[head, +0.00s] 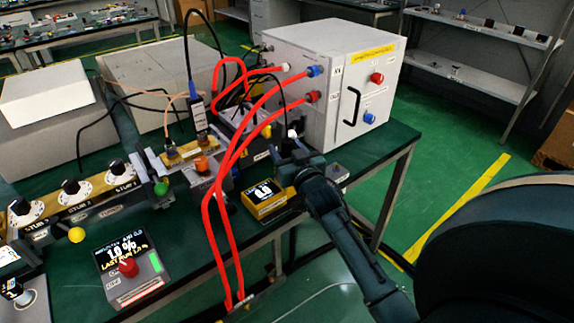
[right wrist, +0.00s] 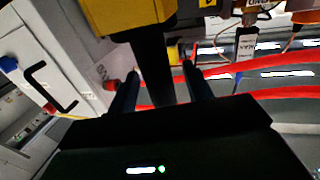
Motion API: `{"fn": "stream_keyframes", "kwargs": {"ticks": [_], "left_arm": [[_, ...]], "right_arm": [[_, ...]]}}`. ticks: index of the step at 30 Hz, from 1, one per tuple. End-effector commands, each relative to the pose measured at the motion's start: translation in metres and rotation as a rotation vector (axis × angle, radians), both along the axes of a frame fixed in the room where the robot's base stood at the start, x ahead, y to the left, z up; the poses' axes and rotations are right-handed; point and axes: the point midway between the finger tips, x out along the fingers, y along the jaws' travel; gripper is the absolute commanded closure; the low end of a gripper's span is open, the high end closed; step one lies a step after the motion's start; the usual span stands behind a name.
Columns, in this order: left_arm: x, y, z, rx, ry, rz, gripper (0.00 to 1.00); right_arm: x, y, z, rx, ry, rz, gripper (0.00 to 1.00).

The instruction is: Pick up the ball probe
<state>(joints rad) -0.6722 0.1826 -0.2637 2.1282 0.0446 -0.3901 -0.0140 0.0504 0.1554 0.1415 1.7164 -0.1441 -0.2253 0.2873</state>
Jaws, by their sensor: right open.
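A yellow meter with a lit display (head: 265,198) sits at the table's right front edge, beside my right gripper (head: 288,160). A small white ball (head: 292,133) shows just above that gripper, against the white cabinet. It may be the tip of the ball probe, but I cannot tell for sure. In the right wrist view, my right gripper (right wrist: 160,80) is open. A black shaft (right wrist: 150,62) lies between its two dark fingers, below a yellow body (right wrist: 125,14). I cannot tell whether the fingers touch the shaft. My left gripper is not in view.
A white cabinet (head: 310,95) with red and blue connectors stands behind the gripper. Red hoses (head: 212,215) loop over the table's front edge. A waveguide row with stub knobs (head: 85,200) and a display box (head: 130,265) stand to the left. Green floor is free at right.

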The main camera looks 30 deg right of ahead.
Motion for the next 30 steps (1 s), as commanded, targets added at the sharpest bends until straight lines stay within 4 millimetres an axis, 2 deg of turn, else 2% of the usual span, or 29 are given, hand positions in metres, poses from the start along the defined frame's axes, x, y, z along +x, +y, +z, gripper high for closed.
{"fn": "stream_keyframes", "kwargs": {"ticks": [2, 20, 26, 30], "left_arm": [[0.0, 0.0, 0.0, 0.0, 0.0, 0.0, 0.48], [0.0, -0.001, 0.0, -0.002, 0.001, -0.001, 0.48], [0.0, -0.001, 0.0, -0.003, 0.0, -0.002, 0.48], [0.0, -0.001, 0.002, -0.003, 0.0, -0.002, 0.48]], "right_arm": [[0.0, 0.0, 0.0, 0.0, 0.0, 0.0, 0.51], [0.0, 0.0, 0.0, 0.0, 0.0, 0.0, 1.0], [0.0, 0.0, 0.001, 0.0, -0.001, 0.0, 1.0], [0.0, 0.0, 0.011, -0.002, -0.005, 0.0, 1.0]]}}
